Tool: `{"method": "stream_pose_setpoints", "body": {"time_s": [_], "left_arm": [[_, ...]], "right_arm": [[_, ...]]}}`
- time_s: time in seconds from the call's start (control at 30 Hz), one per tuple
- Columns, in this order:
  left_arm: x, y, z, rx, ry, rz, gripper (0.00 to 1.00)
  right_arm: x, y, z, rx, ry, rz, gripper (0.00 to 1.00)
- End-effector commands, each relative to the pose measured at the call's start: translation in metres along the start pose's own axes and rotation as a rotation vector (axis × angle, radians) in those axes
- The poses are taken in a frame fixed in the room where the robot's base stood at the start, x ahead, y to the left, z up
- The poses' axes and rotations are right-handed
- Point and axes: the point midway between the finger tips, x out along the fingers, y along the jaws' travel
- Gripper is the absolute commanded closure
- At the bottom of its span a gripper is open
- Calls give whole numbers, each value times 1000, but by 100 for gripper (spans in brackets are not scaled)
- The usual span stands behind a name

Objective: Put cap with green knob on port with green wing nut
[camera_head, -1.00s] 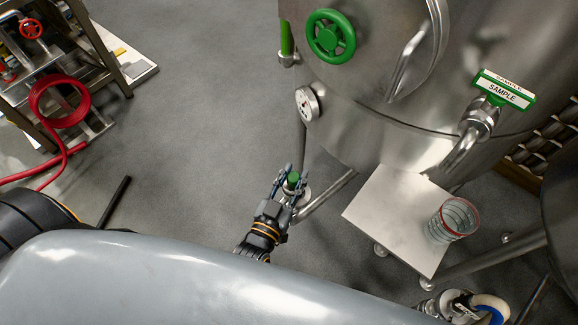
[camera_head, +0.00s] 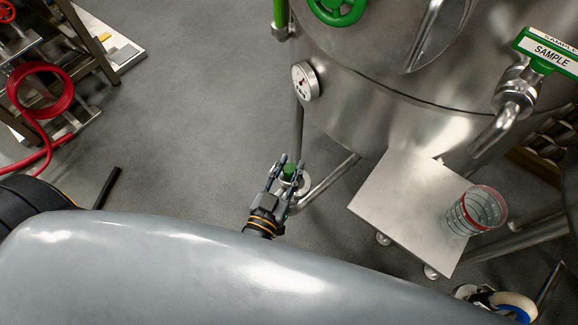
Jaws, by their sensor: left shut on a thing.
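My left gripper (camera_head: 284,178) is near the middle of the head view, below the tank. It is shut on the cap's green knob (camera_head: 289,171). Part of the cap's metal disc (camera_head: 301,186) shows beside and below the fingers. The cap is held in front of the tank's leg, and I cannot tell how far from it. No port with a green wing nut can be made out. My right gripper is not in view.
A steel tank (camera_head: 390,85) with a gauge (camera_head: 305,81) and a green SAMPLE valve (camera_head: 546,50) fills the upper right. A white stand (camera_head: 405,205) holds a glass (camera_head: 477,210). A red hose (camera_head: 42,90) hangs at left.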

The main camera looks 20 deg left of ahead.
Motion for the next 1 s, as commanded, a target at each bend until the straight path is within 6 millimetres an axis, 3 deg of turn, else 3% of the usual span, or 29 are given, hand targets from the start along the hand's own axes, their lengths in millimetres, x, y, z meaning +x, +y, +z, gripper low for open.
{"method": "stream_pose_setpoints", "body": {"time_s": [0.07, 0.1, 0.2, 0.57, 0.77, 1.0], "left_arm": [[0, 0, 3, 0, 2, 0, 100], [0, 0, 3, 0, 0, 0, 67], [0, 0, 3, 0, 0, 0, 48], [0, 0, -2, 0, 0, 0, 48], [-31, 0, 2, 1, -5, 2, 48], [-84, 0, 2, 1, -5, 2, 48]], "right_arm": [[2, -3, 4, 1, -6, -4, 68], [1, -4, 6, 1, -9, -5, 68], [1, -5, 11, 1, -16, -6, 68], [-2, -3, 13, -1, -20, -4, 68], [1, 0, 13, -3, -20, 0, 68], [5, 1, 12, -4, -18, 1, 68]]}}
